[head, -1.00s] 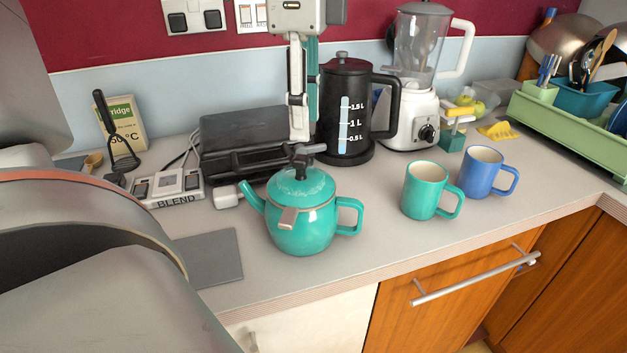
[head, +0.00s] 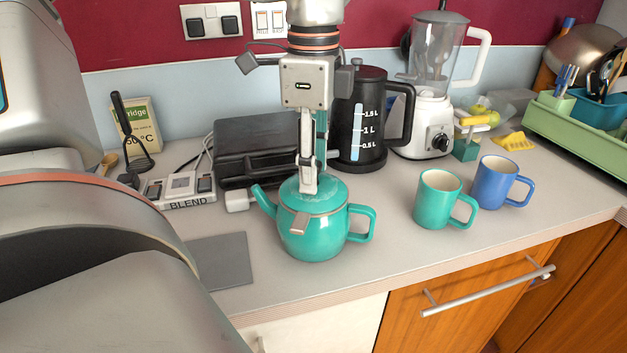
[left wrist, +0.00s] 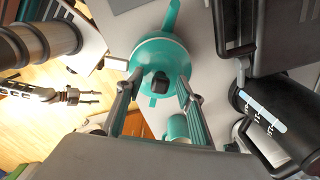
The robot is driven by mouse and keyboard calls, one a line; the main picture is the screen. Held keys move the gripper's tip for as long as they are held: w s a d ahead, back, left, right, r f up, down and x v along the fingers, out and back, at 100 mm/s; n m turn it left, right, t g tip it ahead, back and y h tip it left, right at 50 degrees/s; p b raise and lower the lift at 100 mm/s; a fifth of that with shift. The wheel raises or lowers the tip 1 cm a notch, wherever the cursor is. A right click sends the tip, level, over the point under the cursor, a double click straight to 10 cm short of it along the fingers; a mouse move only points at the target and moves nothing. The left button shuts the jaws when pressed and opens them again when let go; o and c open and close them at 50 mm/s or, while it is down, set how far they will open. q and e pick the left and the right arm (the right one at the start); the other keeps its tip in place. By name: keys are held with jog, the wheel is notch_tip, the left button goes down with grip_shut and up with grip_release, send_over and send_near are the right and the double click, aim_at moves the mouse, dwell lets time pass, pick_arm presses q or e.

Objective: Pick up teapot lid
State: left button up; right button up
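The teal teapot (head: 325,242) stands on the counter with its teal lid (head: 330,197) seated on top. Its spout points left and its handle right. My left gripper (head: 308,190) comes straight down onto the lid, hiding the knob in the head view. In the left wrist view, the dark lid knob (left wrist: 159,84) sits between the two spread fingers of my left gripper (left wrist: 163,88), with a gap on each side. The lid (left wrist: 150,58) shows around it. My right gripper (left wrist: 92,97) is off to the left in the left wrist view, empty, its fingers apart.
A black kettle (head: 368,125) stands close behind the teapot, beside a black appliance (head: 245,135). A teal mug (head: 436,203) and a blue mug (head: 492,185) stand to the right. A grey mat (head: 222,262) lies at front left.

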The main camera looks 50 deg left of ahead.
pick_arm(q)
grip_shut()
jog(key=shift+r, duration=0.15)
